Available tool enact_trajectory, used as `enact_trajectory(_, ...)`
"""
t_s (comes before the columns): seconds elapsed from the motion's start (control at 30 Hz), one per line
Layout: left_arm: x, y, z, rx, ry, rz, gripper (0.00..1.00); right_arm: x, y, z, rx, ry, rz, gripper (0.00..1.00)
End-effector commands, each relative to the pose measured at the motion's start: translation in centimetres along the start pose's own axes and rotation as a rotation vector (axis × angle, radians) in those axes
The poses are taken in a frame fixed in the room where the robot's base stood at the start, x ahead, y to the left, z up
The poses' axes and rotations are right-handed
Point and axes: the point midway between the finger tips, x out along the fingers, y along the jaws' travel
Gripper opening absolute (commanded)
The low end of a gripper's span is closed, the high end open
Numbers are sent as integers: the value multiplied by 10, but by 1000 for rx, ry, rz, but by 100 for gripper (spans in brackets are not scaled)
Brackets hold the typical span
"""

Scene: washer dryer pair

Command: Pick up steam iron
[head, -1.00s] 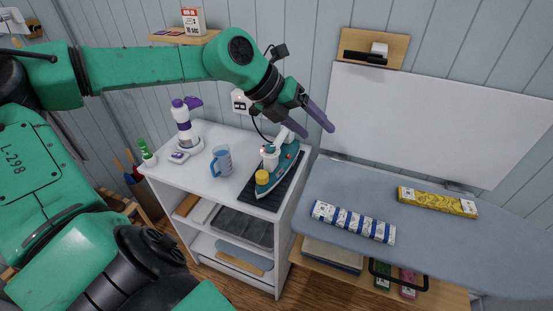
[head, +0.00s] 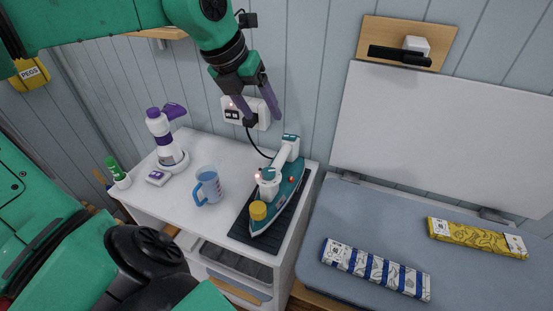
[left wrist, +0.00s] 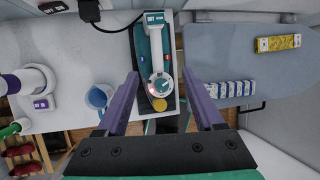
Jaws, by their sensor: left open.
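The steam iron (head: 276,199) is teal and white with a yellow cap at its front. It lies flat on a dark ribbed mat (head: 255,241) on the right side of the white cabinet top, its white handle toward the wall. The iron also shows in the left wrist view (left wrist: 155,62), between and beyond the fingers. My left gripper (head: 262,121) is open and empty, above and behind the iron, with its purple fingers pointing down near the wall socket. It also shows in the left wrist view (left wrist: 164,90). My right gripper is not in view.
A blue measuring cup (head: 208,186) and a white-and-purple bottle (head: 163,138) stand left of the iron. A wall socket (head: 247,113) has a black cord. The ironing board (head: 375,225) at right carries a blue-striped packet (head: 376,269) and a yellow packet (head: 478,238).

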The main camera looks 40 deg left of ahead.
Motion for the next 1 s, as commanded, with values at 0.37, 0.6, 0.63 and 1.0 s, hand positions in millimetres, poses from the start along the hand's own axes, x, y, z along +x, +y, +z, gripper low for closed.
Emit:
enact_trajectory(0.37, 51, 9, -18, 0, 1, -1, 69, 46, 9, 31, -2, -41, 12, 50)
enact_trajectory(0.6, 107, 9, -18, 1, 8, 0, 69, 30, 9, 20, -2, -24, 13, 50)
enact_trajectory(0.63, 114, 9, -19, 0, 7, 0, 69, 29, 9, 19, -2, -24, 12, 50)
enact_trajectory(1.0, 170, 13, -20, 0, 6, 1, 69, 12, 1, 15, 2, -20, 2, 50)
